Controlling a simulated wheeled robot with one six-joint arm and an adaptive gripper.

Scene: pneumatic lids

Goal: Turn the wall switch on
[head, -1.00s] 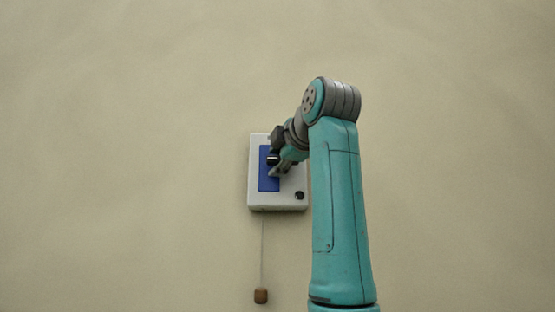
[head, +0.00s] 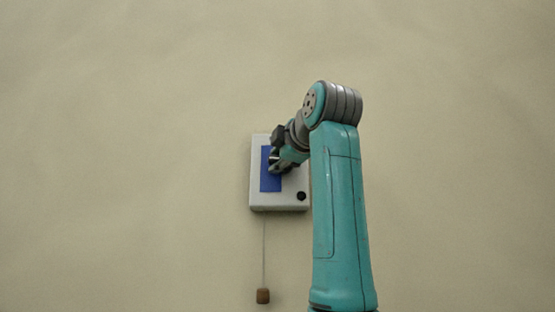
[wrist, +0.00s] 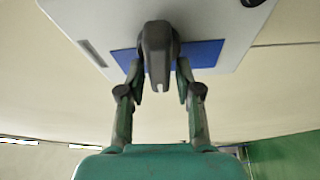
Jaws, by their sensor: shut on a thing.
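The wall switch is a white box (head: 259,202) on the beige wall, with a blue panel (head: 265,184) on its face. In the wrist view, a dark grey lever (wrist: 157,42) stands out from the blue panel (wrist: 205,52). My gripper (wrist: 160,74) has one finger on each side of the lever and is shut on it. In the head view my gripper (head: 273,163) is at the upper part of the blue panel and hides most of the lever. I cannot tell the lever's on or off position.
A round black knob (head: 301,196) is at the box's lower right. A cord with a brown wooden pull (head: 263,296) hangs below the box. A thin slot (wrist: 93,53) shows on the box in the wrist view. The wall around is bare.

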